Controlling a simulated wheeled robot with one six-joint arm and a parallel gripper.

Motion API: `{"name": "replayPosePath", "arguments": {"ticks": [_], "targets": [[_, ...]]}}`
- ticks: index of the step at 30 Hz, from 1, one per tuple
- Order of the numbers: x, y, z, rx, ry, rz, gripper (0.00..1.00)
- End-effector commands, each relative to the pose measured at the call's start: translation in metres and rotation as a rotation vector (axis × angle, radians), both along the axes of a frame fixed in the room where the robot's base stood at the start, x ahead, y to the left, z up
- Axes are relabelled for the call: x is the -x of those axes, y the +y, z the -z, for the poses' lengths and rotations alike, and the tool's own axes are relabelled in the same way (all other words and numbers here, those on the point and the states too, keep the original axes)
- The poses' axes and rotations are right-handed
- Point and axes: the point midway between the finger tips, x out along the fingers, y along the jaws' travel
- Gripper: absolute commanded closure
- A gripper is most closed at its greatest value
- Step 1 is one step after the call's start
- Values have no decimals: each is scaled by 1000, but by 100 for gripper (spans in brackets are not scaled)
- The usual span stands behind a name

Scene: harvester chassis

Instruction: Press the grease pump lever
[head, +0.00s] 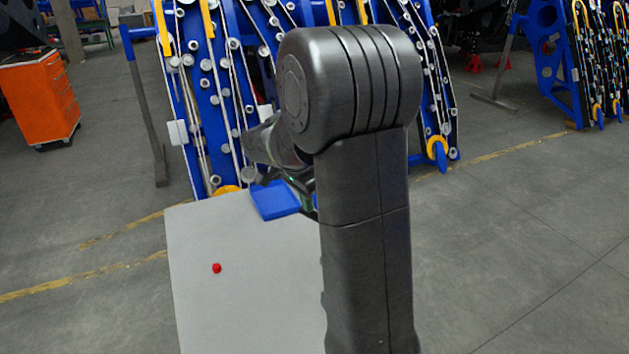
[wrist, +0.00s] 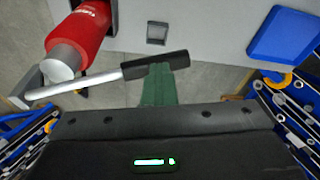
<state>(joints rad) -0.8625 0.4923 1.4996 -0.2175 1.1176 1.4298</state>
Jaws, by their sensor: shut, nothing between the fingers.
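The grease pump (wrist: 80,38) is a red cylinder with a silver end cap, at the upper left of the wrist view. Its lever (wrist: 85,84) is a silver rod that slants up to the right and ends in a black handle (wrist: 138,68). My gripper (wrist: 160,70) has green fingers, shut and empty. In the head view my arm hides the pump and lever, and most of my gripper.
A pale grey panel (head: 200,230) bears a small red knob (head: 216,268) and a blue block (head: 275,200), also in the wrist view (wrist: 284,34). Blue chassis frames with chains (head: 215,95) stand behind. An orange cabinet (head: 40,95) is at far left.

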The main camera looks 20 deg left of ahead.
Motion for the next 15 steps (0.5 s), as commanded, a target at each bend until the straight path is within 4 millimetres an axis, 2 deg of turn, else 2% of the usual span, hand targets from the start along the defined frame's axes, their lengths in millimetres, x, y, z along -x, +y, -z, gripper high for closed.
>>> {"name": "replayPosePath", "arguments": {"ticks": [1, 15], "targets": [[2, -2, 6, 6, 8, 2, 100], [3, -3, 10, 11, 16, 5, 100]]}}
